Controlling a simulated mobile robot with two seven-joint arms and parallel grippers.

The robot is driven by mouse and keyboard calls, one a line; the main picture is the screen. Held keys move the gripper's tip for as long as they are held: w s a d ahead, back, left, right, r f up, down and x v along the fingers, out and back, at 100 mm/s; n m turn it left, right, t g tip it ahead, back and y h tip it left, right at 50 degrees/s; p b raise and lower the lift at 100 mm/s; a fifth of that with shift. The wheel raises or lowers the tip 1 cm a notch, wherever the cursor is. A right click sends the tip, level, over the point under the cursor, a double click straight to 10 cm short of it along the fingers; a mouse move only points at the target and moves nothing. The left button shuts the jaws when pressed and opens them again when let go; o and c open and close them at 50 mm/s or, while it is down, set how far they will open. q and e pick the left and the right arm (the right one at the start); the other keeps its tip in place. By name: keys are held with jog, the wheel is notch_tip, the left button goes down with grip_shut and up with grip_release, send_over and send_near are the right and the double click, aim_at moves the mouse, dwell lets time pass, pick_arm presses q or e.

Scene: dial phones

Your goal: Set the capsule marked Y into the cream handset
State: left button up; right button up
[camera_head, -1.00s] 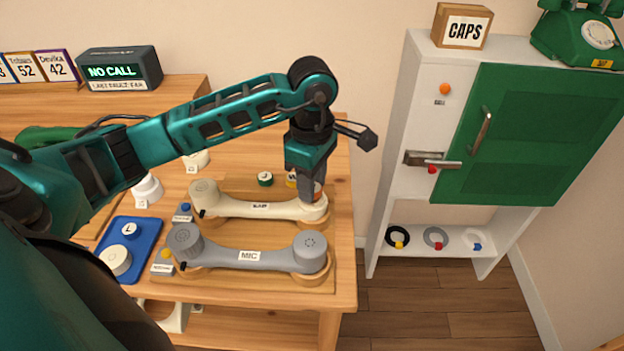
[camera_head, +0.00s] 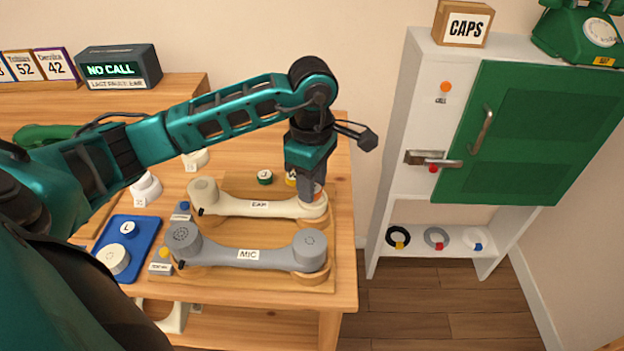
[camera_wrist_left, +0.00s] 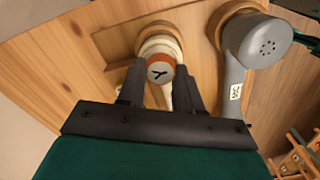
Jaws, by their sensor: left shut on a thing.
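The cream handset (camera_head: 258,206), labelled EAR, lies on a wooden board on the table. My left gripper (camera_head: 311,196) points down over its right end. In the left wrist view the gripper (camera_wrist_left: 160,88) is shut on the capsule marked Y (camera_wrist_left: 159,73), which has a white top with a black Y and an orange-brown side. The capsule is at the round cup of the cream handset (camera_wrist_left: 160,43). I cannot tell whether it is fully down in the cup. My right gripper is not in view.
A grey handset (camera_head: 250,258) labelled MIC lies in front of the cream one. A green capsule marked J (camera_head: 265,177) stands behind. A blue tray (camera_head: 138,236) holds a capsule marked L and a white cap. A cabinet with a green door (camera_head: 535,130) stands right.

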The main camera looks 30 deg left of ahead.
pick_arm(q)
jog(key=shift+f, duration=0.25)
jog(key=o, duration=1)
jog(key=shift+r, duration=0.15)
notch_tip(320, 180, up, 13)
jog(key=shift+f+p, duration=0.15)
jog(key=shift+p, duration=0.3)
